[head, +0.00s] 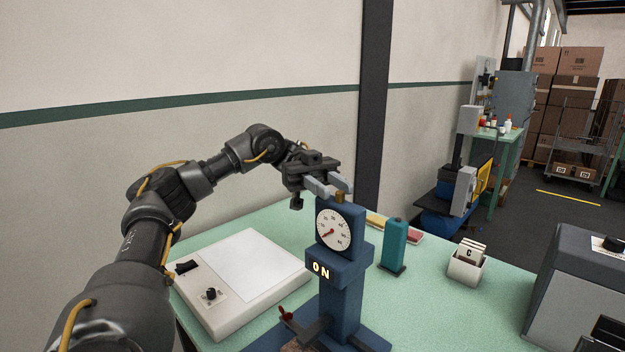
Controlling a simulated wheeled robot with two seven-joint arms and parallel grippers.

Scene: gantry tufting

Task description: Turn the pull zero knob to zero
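A blue pull tester (345,285) with the letters "ON" on its front stands on the green table. Its round white dial (333,226) has a red needle pointing to the lower left; the numbers are too small to read surely. A small brass knob (340,198) sits on top of the dial housing and appears to be the pull zero knob. My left gripper (338,190) is over the top of the tester, its two pale fingers apart, with the knob at the fingertips. I cannot tell whether the fingers touch it. My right gripper is out of view.
A white light box (246,266) with a black switch and knob lies left of the tester. A teal bottle-like block (395,245), a card holder (466,267) and a grey machine (580,285) stand to the right. Bare green tabletop lies between them.

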